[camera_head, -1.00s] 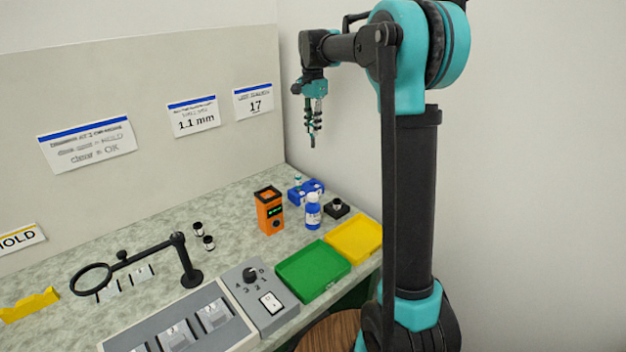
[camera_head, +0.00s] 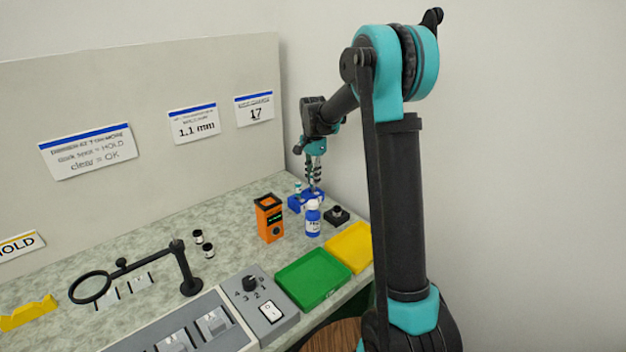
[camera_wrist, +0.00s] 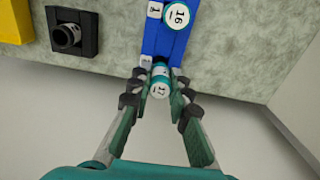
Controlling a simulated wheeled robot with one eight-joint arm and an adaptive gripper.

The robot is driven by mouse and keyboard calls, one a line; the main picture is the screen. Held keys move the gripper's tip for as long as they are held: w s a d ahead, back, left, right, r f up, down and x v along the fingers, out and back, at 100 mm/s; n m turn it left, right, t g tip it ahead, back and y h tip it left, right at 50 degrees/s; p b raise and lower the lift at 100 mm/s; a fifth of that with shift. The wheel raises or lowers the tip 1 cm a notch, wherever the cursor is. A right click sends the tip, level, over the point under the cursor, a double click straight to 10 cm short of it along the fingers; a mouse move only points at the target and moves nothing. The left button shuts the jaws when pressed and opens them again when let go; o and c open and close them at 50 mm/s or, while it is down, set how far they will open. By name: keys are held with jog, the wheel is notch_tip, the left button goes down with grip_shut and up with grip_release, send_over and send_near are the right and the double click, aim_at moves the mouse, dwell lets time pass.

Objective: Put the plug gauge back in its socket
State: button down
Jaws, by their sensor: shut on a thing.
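My gripper (camera_head: 314,181) is low over the blue block (camera_head: 295,206) at the back of the bench. In the wrist view its fingertips (camera_wrist: 158,97) are shut on the plug gauge (camera_wrist: 159,88), which has a white cap marked 17 and a teal rim. The gauge is at the near end of the blue block (camera_wrist: 157,45). Its lower end is hidden, so I cannot tell whether it is in the socket. A second gauge marked 16 (camera_wrist: 176,15) stands in the same block.
A black block with a round black piece (camera_head: 337,214) stands to the right. Green (camera_head: 313,280) and yellow (camera_head: 350,246) trays lie nearer. The back wall panel (camera_head: 240,160) is close behind.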

jog(key=shift+f, duration=0.3)
jog(key=c, duration=1.4)
grip_release()
jog(key=shift+f, duration=0.1)
notch_tip(320, 180, up, 12)
jog(key=shift+r, duration=0.15)
jog(key=shift+s, duration=0.15)
